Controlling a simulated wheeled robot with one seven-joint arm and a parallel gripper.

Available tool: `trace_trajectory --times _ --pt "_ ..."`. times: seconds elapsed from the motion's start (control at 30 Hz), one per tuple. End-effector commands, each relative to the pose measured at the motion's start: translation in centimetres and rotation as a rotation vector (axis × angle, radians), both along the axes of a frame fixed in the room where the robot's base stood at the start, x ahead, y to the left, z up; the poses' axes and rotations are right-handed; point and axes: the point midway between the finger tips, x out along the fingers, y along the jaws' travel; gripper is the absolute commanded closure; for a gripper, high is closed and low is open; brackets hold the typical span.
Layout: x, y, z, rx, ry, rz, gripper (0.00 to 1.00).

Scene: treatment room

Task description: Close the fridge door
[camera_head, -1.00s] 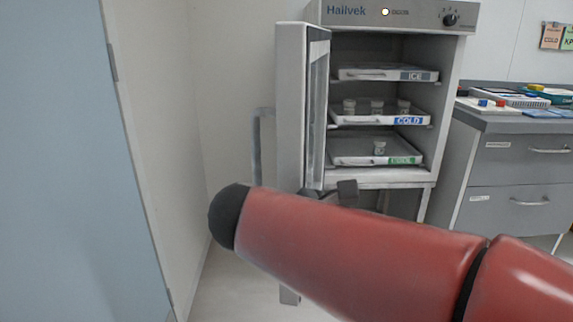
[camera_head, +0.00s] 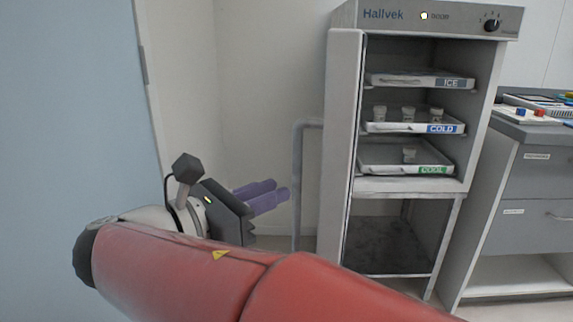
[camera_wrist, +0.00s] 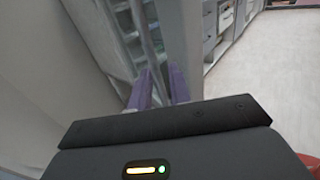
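The white fridge (camera_head: 424,187) stands with its door (camera_head: 341,150) swung open. In the head view the door is seen nearly edge-on at the fridge's left, and its inner face is hardly visible. A grey bar handle (camera_head: 298,190) stands out on the door's left side. My gripper (camera_head: 285,193) has purple fingers pointing right, left of the handle. In the wrist view the two fingers (camera_wrist: 160,88) are apart, with a pale upright edge or bar beyond or between them. I cannot tell whether they touch the handle.
A grey drawer cabinet (camera_head: 530,190) stands at right. A pale blue panel (camera_head: 70,120) and wall lie left. My red arm crosses the foreground.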

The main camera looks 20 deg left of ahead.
Motion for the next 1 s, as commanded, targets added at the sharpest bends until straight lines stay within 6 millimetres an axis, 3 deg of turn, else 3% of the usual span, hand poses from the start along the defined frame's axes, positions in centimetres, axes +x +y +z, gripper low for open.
trace_trajectory --times 0.17,0.6,1.0 --pt "0.3 0.0 0.3 -0.014 -0.008 0.005 0.8" --pt "5.5 -3.5 0.3 -0.014 -0.008 0.005 0.8" --pt "6.2 -4.0 0.3 -0.012 -0.007 0.006 0.83"
